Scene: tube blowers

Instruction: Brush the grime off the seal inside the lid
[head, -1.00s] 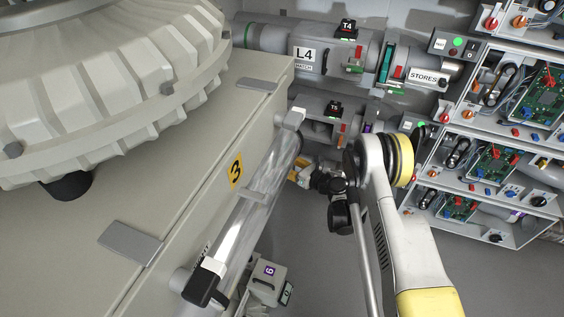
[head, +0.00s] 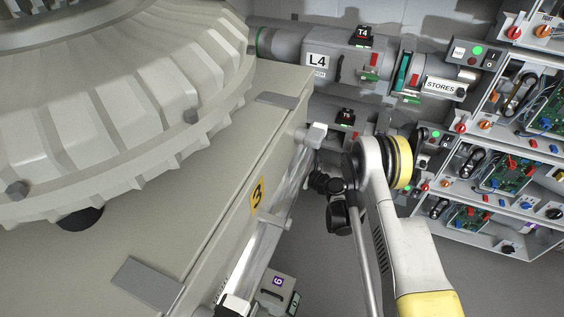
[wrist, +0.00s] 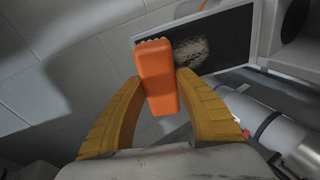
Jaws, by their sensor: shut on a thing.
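My gripper (wrist: 160,100) shows in the wrist view with its two yellow fingers shut on the orange handle of a brush (wrist: 158,75). Short pale bristles show at the brush's far end. Beyond it is a dark panel with a pale rim (wrist: 266,28), which looks like the inside of the lid. A pale, rough patch of grime (wrist: 194,52) lies on the dark face, just right of the brush in the picture. I cannot tell whether the bristles touch it. In the head view my arm hides the gripper's fingers and the brush.
A large ribbed housing (head: 120,130) sits on a beige cabinet (head: 210,225) at left, with a rail (head: 285,185) along its side. A grey tube unit marked L4 (head: 345,65) stands behind my arm. Racks with circuit boards (head: 510,172) fill the right. Open floor (head: 350,285) shows below.

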